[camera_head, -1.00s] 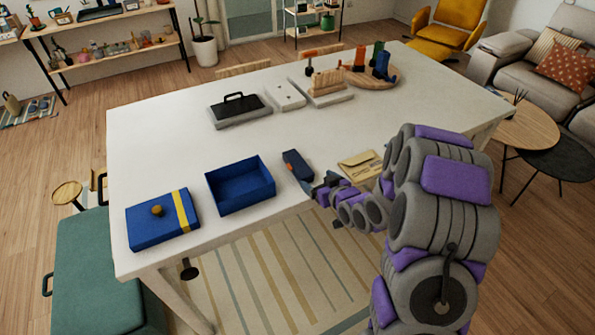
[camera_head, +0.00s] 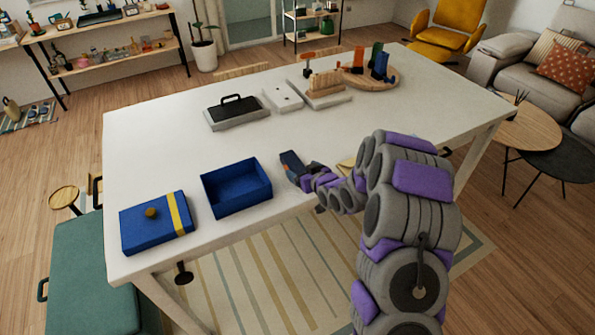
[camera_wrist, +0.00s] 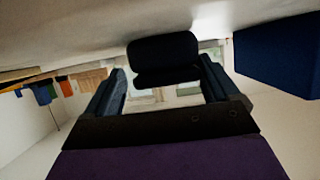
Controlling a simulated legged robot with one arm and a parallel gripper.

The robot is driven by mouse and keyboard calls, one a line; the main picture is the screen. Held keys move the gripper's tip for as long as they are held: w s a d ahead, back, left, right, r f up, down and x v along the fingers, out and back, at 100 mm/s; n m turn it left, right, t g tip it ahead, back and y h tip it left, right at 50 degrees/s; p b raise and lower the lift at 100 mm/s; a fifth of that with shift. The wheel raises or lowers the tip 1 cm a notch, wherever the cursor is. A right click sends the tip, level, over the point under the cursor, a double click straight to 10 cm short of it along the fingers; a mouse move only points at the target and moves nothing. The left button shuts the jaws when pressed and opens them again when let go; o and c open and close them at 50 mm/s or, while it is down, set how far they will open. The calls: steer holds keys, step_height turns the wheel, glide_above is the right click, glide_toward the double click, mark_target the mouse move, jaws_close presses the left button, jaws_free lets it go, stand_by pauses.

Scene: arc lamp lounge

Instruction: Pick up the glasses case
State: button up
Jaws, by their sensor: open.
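The glasses case (camera_head: 290,160) is a small dark navy case lying on the white table near its front edge. My gripper (camera_head: 304,178) is right at its near end and partly covers it in the head view. In the wrist view, which looks upside down, the case (camera_wrist: 162,48) sits ahead of my open gripper (camera_wrist: 163,85), lined up between the two fingers. No finger is seen closed on it; whether one touches it I cannot tell.
An open blue box (camera_head: 237,187) stands left of the case, with its blue lid (camera_head: 150,235) farther left. A tan envelope (camera_head: 347,162) is partly hidden behind my arm. A black-handled block (camera_head: 236,111) and a wooden tray (camera_head: 370,82) stand farther back. The middle of the white table (camera_head: 160,150) is clear.

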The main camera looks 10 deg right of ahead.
steer(key=shift+a+r, duration=0.1)
steer(key=shift+a, duration=0.4)
steer(key=shift+c, duration=0.2)
steer(key=shift+a, duration=0.2)
steer(key=c, duration=0.3)
steer(key=shift+d, duration=0.5)
steer(key=c, duration=0.6)
steer(key=shift+c, duration=0.8)
steer(key=shift+a, duration=0.15)
steer(key=shift+a, duration=0.1)
